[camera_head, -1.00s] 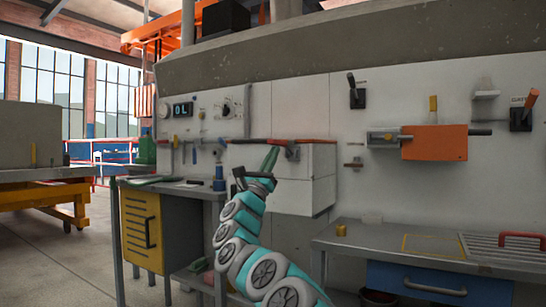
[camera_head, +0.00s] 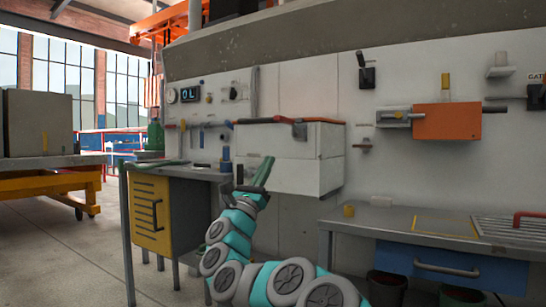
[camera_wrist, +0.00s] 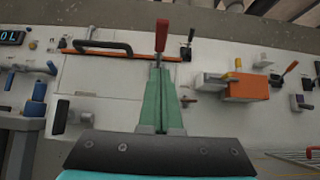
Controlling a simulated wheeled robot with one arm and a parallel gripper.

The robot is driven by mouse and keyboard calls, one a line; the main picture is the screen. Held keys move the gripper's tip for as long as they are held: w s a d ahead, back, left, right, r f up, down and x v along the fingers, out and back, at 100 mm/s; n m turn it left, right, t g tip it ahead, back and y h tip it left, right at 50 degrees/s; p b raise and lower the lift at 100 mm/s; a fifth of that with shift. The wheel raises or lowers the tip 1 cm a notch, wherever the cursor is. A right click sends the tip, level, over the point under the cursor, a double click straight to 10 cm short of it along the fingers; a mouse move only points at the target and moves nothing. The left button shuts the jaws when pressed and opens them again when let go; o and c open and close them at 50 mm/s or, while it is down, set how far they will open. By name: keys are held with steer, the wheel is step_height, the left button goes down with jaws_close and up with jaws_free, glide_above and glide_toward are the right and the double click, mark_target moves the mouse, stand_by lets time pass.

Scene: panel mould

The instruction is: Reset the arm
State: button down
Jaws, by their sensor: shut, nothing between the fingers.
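My arm is teal and grey and rises from the bottom of the head view. My gripper (camera_head: 263,172) has green fingers that point up in front of the white wall box. In the wrist view my gripper (camera_wrist: 160,88) shows its two green fingers side by side, shut with nothing held. A red-handled lever (camera_wrist: 161,36) appears just beyond the fingertips in the wrist view; I cannot tell how far behind them it is.
A yellow-fronted cabinet (camera_head: 150,212) stands at left. A grey workbench (camera_head: 375,222) with a blue drawer (camera_head: 440,263) is at right. The white wall box (camera_head: 310,177) and an orange block (camera_head: 446,121) are on the panel. Open floor (camera_head: 60,255) lies at left.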

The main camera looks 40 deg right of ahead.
steer(key=shift+v, duration=1.15)
